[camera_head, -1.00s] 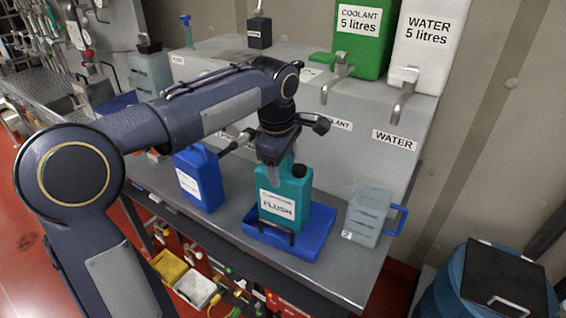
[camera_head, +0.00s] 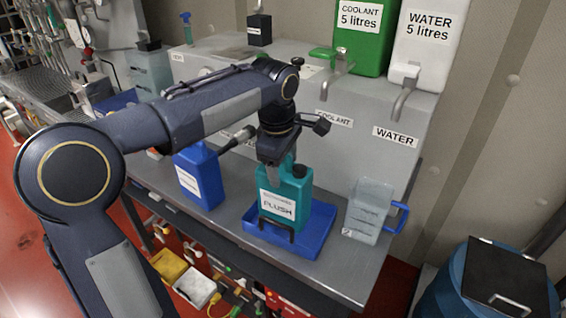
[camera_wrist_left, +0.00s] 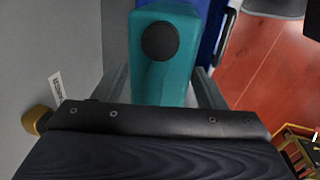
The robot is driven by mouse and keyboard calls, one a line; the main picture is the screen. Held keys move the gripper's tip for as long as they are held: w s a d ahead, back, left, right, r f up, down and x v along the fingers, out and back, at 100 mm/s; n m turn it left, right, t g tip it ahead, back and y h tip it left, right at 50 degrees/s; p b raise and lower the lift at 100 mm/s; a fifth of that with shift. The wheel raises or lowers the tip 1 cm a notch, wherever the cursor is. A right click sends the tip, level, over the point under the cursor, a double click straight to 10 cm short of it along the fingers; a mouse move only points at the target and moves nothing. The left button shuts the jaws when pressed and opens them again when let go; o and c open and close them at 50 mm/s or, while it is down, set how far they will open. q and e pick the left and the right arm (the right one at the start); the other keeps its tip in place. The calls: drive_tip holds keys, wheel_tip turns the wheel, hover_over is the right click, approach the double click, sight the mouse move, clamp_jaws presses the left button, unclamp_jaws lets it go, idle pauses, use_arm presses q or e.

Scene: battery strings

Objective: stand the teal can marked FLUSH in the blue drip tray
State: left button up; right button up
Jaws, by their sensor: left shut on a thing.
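The teal can marked FLUSH (camera_head: 284,203) stands upright at the blue drip tray (camera_head: 318,243), toward the tray's left half. I cannot tell whether its base touches the tray floor. My left gripper (camera_head: 279,165) comes down from above and is shut on the can's upper part. In the left wrist view the can's teal top (camera_wrist_left: 180,75) with its black cap (camera_wrist_left: 160,41) lies between my two fingers (camera_wrist_left: 161,88). The blue tray (camera_wrist_left: 211,30) shows beyond the can there. My right gripper is not in view.
A blue jug (camera_head: 199,178) stands left of the tray, and a clear measuring jug with a blue handle (camera_head: 369,211) stands right of it. Behind is a grey cabinet with green coolant (camera_head: 362,35) and white water (camera_head: 425,40) containers, whose taps overhang. The bench's front edge is close.

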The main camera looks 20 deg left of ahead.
use_arm(q)
drive_tip(key=o, duration=1.6)
drive_tip(key=shift+r, duration=0.1)
drive_tip(key=shift+c, duration=0.2)
drive_tip(key=shift+o, duration=0.2)
drive_tip(key=shift+f, duration=0.2)
drive_tip(key=r, duration=0.2)
drive_tip(key=s+r, duration=0.1)
drive_tip(key=r, duration=0.4)
drive_tip(key=shift+s+r+p, duration=0.15)
drive_tip(key=shift+r+p, duration=0.1)
drive_tip(key=shift+p, duration=0.15)
drive_tip(key=shift+s+r, duration=0.1)
drive_tip(key=shift+r, duration=0.15)
drive_tip(key=shift+s, duration=0.15)
drive_tip(key=s+d+f+m+t+h, duration=0.1)
drive_tip(key=s+f+m, duration=0.6)
drive_tip(key=s, duration=0.4)
drive_tip(key=s+d+f+m+t+h, duration=0.2)
drive_tip(key=s+f+m, duration=0.6)
drive_tip(key=s, duration=0.3)
drive_tip(key=shift+s+f+t+h, duration=0.25)
drive_tip(key=shift+s+t+h, duration=0.05)
drive_tip(key=shift+s, duration=0.1)
drive_tip(key=shift+s+f+m, duration=0.1)
drive_tip(key=shift+f+m, duration=0.1)
drive_tip(key=shift+m, duration=0.2)
drive_tip(key=shift+c, duration=0.4)
